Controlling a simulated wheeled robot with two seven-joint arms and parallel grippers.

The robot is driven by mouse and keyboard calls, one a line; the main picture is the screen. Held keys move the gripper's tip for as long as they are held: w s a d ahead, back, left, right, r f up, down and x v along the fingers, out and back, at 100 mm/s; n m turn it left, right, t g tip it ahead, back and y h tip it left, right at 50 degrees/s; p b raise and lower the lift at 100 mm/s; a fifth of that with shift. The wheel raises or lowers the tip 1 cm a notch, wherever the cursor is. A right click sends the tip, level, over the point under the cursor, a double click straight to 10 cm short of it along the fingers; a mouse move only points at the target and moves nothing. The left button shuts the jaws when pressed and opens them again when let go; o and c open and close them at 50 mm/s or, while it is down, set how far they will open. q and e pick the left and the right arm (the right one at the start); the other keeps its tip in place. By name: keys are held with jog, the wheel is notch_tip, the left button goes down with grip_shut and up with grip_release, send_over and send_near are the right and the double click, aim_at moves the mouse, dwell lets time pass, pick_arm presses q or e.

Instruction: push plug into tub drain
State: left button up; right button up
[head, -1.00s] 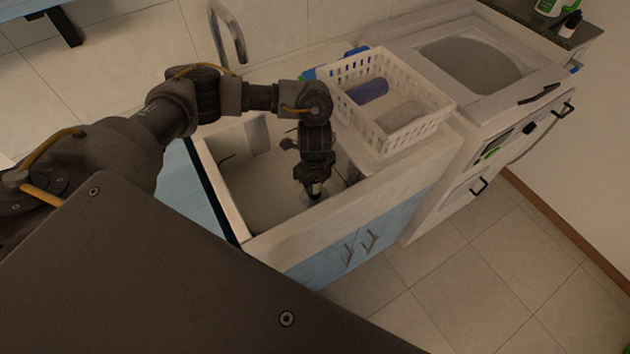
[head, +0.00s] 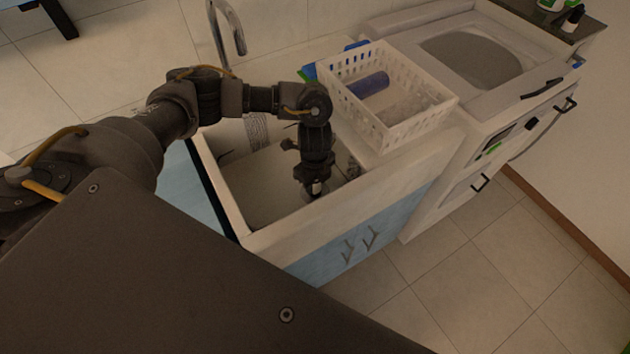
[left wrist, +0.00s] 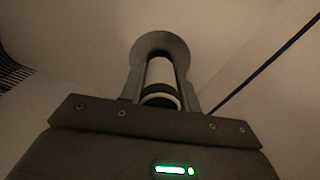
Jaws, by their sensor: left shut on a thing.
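The tub (head: 262,236) is a pale, deep basin set in a blue-fronted cabinet. My left gripper (head: 315,190) points down inside it, near the front wall. In the left wrist view, its two fingers (left wrist: 160,90) are shut on a white cylindrical plug (left wrist: 160,72). A round grey disc (left wrist: 160,42) shows at the plug's far end. I cannot tell whether it is the drain's rim or the plug's flange, nor how deep the plug sits. In the head view the plug is mostly hidden by the gripper. My right gripper is not in view.
A white basket (head: 400,133) with a blue roll (head: 371,84) stands on the counter right of the tub, close to my left wrist. A metal faucet (head: 228,28) rises behind. A washer-like appliance (head: 510,100) stands farther right. The tub's walls surround the gripper.

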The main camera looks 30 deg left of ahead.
pick_arm(q)
jog(key=o, duration=0.9)
jog(key=shift+o, duration=0.8)
jog(key=shift+r, duration=0.1)
notch_tip(320, 180, up, 9)
jog(key=shift+r+p, duration=0.2)
jog(key=shift+p, duration=0.5)
jog(key=shift+r, duration=0.55)
